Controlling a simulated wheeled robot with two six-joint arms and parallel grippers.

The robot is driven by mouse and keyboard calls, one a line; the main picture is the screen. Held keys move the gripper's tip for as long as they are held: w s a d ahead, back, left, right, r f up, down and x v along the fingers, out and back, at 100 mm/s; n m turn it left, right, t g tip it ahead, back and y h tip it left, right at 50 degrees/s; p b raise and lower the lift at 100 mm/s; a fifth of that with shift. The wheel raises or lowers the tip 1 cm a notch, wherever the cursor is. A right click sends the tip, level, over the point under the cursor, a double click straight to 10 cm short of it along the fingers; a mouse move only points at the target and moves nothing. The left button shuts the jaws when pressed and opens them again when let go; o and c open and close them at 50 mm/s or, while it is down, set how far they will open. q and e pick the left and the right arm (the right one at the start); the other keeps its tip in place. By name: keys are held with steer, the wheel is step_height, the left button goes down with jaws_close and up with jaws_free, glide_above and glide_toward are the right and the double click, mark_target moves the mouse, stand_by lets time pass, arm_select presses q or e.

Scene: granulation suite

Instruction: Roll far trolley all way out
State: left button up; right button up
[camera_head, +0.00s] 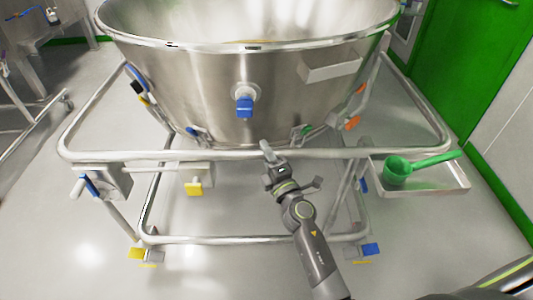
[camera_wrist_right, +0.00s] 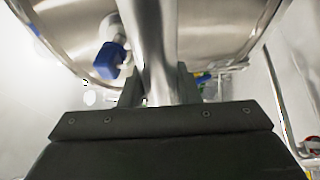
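A wheeled steel trolley (camera_head: 100,155) with a tubular frame carries a large round steel bowl (camera_head: 200,85) and fills the middle of the head view. Its front rail runs across the frame just before me. My right gripper (camera_head: 268,153) is at the middle of this rail, pointing away from me. In the right wrist view the rail (camera_wrist_right: 157,45) passes between the two fingers (camera_wrist_right: 160,92), which sit close against both sides, so it looks shut on the rail. My left gripper is not in view.
A side tray (camera_head: 440,185) on the trolley's right holds a green scoop (camera_head: 398,170). Yellow and blue caster pedals (camera_head: 137,253) show at the trolley's feet. Another steel vessel on a frame (camera_head: 40,25) stands back left. A green door (camera_head: 465,50) and wall are at right.

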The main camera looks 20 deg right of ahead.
mark_target(264, 158)
jaws_close()
steer(key=shift+s+a+f, duration=0.15)
steer(key=shift+s+f, duration=0.1)
steer(key=shift+s, duration=0.2)
steer(key=shift+s+a, duration=0.25)
steer(key=shift+s, duration=0.7)
steer(key=o, duration=0.8)
jaws_free()
steer(key=shift+s+r, duration=0.1)
steer(key=shift+r, duration=0.1)
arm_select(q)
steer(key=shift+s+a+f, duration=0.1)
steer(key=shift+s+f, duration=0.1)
arm_select(e)
steer(key=shift+o, duration=0.2)
